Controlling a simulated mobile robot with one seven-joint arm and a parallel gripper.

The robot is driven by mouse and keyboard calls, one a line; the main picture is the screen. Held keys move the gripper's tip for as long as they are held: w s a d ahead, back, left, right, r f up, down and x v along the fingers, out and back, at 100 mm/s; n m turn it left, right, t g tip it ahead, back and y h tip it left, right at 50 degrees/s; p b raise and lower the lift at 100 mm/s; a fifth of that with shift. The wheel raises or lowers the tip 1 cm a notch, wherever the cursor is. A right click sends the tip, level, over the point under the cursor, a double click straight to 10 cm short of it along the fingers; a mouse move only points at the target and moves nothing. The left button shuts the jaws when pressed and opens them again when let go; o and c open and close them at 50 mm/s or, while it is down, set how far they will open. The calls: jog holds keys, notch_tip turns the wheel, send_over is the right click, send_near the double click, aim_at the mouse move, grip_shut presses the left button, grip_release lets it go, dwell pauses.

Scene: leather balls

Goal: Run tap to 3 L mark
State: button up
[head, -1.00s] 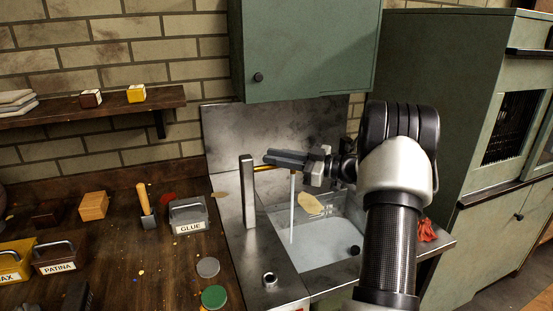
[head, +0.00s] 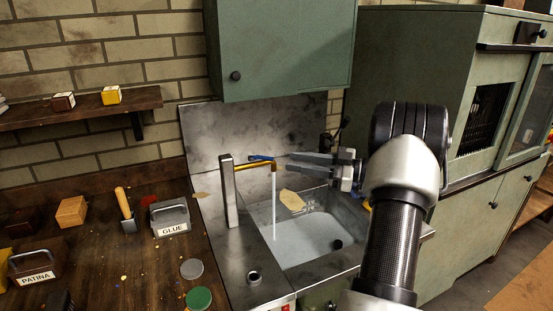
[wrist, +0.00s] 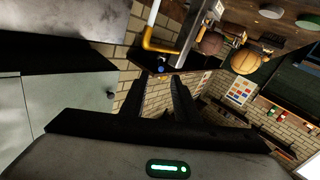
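The tap has a steel post (head: 229,190) and a brass spout (head: 255,166) with a blue lever (head: 261,158). A stream of water (head: 274,212) runs from the spout into the steel sink (head: 352,212), where pale water (head: 305,243) stands. No litre mark is readable. My gripper (head: 289,161) is just right of the spout end, its two fingers apart with nothing between them. The wrist view shows both fingers (wrist: 155,92) spread, with the brass spout (wrist: 160,46) and blue lever (wrist: 161,69) beyond them.
A tan leaf-like piece (head: 292,200) and a dark round knob (head: 337,243) are in the sink. A green cabinet (head: 285,55) hangs above. The wooden bench at left holds a GLUE box (head: 170,219) and other small items. A tall green cabinet (head: 420,80) stands at right.

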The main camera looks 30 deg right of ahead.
jog(key=v, duration=0.5)
jog(key=shift+w, duration=0.1)
dwell(6.6)
